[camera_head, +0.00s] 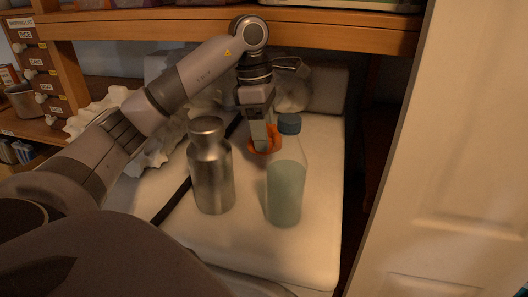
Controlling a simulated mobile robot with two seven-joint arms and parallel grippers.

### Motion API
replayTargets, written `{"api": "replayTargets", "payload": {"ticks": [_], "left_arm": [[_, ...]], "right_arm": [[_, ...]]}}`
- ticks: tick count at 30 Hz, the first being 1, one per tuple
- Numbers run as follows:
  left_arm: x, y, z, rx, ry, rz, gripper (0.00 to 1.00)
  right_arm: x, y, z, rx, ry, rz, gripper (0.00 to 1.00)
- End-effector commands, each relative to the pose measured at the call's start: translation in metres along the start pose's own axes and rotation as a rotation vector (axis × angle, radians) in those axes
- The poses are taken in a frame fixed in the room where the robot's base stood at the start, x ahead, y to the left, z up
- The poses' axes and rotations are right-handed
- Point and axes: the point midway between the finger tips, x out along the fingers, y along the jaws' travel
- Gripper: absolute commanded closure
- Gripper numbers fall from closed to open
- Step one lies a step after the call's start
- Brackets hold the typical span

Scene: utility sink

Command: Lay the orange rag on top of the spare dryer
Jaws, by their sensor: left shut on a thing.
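The orange rag (275,138) is a small bunched piece around the fingertips of my left gripper (261,148). My left gripper points down and is shut on the rag, just behind the clear bottle. The rag is at or just above the white top (308,240) of what looks like the spare dryer; I cannot tell whether it touches. The bottle and the fingers hide part of the rag. My right gripper is not in view.
A steel bottle (211,175) and a clear blue-capped bottle (286,185) stand upright in front of the gripper. A black strap (172,204) and crumpled white material (95,112) lie at left. A wooden shelf (335,32) overhangs the back. A white door (450,170) borders the right.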

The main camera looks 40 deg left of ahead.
Motion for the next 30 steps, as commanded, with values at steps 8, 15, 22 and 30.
{"api": "replayTargets", "payload": {"ticks": [8,15,22,30], "left_arm": [[0.026,0.000,-0.005,-0.001,0.004,-0.002,0.65],[0.053,0.001,-0.009,0.000,0.002,-0.001,0.65],[0.054,0.001,-0.009,0.000,0.001,0.001,0.65],[0.056,0.001,-0.009,0.000,0.002,0.000,0.14]], "right_arm": [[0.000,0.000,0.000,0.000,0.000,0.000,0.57],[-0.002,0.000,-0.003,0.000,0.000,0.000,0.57],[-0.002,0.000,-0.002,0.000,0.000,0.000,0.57],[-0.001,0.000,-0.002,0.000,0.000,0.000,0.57]]}}
